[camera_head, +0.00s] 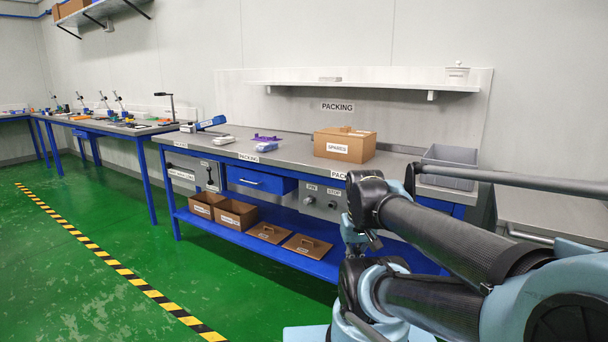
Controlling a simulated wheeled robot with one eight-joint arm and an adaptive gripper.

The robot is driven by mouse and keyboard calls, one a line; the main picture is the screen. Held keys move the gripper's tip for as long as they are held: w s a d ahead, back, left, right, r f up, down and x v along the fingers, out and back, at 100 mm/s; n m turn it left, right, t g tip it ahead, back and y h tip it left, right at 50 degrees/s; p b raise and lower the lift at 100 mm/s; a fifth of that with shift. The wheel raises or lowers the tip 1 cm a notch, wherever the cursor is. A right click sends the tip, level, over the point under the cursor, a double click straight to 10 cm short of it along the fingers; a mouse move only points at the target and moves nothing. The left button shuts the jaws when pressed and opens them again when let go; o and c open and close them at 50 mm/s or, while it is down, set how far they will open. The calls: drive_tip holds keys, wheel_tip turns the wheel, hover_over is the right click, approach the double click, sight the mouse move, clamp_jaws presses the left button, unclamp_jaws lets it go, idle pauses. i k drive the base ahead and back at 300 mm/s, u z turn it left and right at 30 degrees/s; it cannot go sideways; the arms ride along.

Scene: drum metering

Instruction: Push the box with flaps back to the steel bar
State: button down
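A brown cardboard box (345,146) with a white SPARES label stands on the grey packing bench top (290,158), right of the middle. Its top flaps look folded down nearly flat, with a small light patch on top. There is bare bench top in front of the box. My arm fills the lower right, but my gripper's fingers cannot be made out.
A grey bin (450,163) stands right of the box. A purple item (266,138) and a blue-white item (266,147) lie left of it. A wall shelf (365,86) hangs above. Open cartons (238,214) and flat lidded pieces (307,246) lie on the blue lower shelf.

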sight(355, 150)
drive_tip(key=z, duration=0.35)
drive_tip(key=i, duration=0.9)
drive_tip(key=z, duration=0.2)
